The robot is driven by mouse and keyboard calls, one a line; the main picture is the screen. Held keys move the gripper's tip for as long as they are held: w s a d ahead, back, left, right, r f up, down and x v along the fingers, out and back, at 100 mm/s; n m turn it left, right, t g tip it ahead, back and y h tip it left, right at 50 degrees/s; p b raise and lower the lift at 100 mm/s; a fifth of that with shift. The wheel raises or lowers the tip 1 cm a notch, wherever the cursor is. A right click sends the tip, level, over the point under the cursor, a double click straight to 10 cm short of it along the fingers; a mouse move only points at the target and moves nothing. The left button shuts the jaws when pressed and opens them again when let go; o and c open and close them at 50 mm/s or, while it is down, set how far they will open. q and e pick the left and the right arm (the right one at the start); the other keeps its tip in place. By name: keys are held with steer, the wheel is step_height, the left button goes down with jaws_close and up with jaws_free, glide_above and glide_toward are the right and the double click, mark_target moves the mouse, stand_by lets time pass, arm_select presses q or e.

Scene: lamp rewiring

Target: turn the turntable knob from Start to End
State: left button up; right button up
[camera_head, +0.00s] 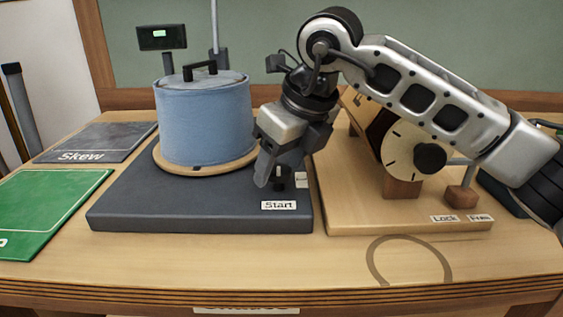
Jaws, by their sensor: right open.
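The turntable is a dark grey base (135,203) with a round wooden platter (160,160) carrying a blue drum-shaped lampshade (203,122) with a black handle on top. A small black knob (279,184) stands at the base's front right, just behind the white "Start" label (279,205). Another white label (302,180), its text unreadable, is partly hidden to the right of the knob. My right gripper (277,178) points down at the knob, open, with a finger on the knob's left. I cannot tell whether it touches the knob. My left gripper is out of view.
A wooden stand (345,215) with a pale dial (400,150) and "Lock" label (444,218) is close on the right, under my right arm. A green mat (50,200) and a grey "Skew" mat (95,142) lie left. The table's front strip is clear.

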steer(key=shift+f, duration=0.1)
steer(key=c, duration=1)
